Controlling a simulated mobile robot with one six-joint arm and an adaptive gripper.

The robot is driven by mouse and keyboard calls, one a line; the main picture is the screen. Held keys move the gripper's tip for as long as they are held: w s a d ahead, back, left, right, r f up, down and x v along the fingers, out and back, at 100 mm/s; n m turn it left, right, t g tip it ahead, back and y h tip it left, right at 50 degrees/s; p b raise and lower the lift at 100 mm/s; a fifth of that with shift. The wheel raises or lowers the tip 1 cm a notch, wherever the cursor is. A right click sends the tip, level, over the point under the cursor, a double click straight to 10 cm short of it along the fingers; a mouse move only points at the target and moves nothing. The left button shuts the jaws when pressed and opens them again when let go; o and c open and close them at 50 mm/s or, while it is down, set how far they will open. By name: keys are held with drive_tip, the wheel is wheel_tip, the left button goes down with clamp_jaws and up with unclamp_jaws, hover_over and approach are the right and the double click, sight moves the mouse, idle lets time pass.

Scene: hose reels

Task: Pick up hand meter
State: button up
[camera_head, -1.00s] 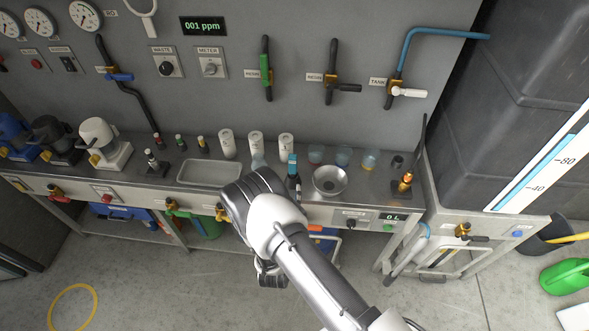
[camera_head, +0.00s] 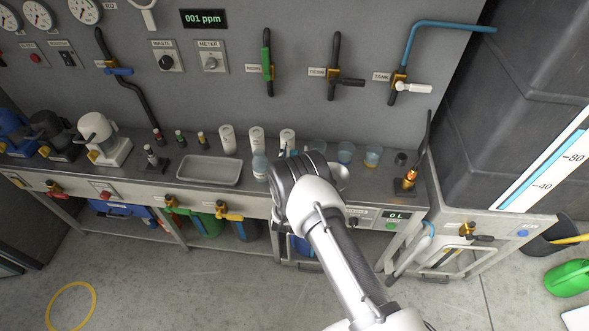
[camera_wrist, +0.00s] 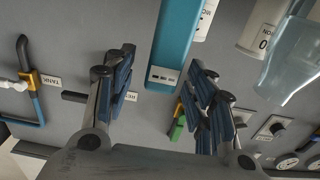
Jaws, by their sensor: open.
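The wrist view shows a blue, bar-shaped thing (camera_wrist: 178,45) with a small grey panel at its end, which I take to be the hand meter. It lies just beyond and between the two dark fingers of my gripper (camera_wrist: 163,88), and neither finger visibly closes on it. The gripper is open and empty. In the head view my gripper (camera_head: 288,172) is over the bench between the grey tray and the metal bowl. My arm hides the meter's place there.
A grey tray (camera_head: 210,170) lies to the left. White bottles (camera_head: 257,139) stand behind it. A metal bowl (camera_head: 341,177) is partly hidden by my arm, and a beaker (camera_head: 372,156) stands to its right. In the wrist view a clear vessel (camera_wrist: 290,65) is close on the right.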

drive_tip(key=shift+w, duration=0.45)
clamp_jaws()
idle(0.3)
